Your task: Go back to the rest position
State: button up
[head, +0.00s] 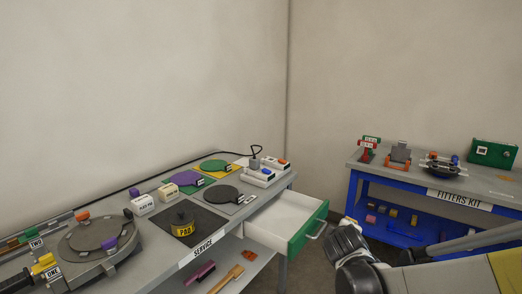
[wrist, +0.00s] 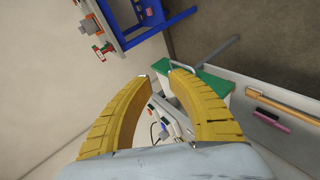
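My gripper (wrist: 160,78) shows in the wrist view with two curved yellow fingers. The fingertips lean towards each other but stay apart, and nothing is held between them. Beyond the fingers, the open drawer's green front (wrist: 212,82) and its handle show. I cannot tell how far the fingertips are from it. In the head view, parts of my arm fill the lower right corner and the fingers do not show. The drawer (head: 307,232) stands pulled out of the service bench.
The blue fitters kit bench (head: 400,192) stands at the right. A floor gap lies between the benches.

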jog(key=s+a+m+g+y, duration=0.1)
jog(key=s+m, duration=0.2)
jog(key=s, duration=0.6)
jog(key=s+a+m+g+y, duration=0.1)
jog(key=s+m, duration=0.3)
jog(key=s, duration=0.5)
jog(key=s+a+r+m+g+y, duration=0.1)
jog(key=s+a+m+g+y, duration=0.1)
jog(key=s, duration=0.8)
jog(key=shift+a+m, duration=0.45)
jog(key=shift+m, duration=0.45)
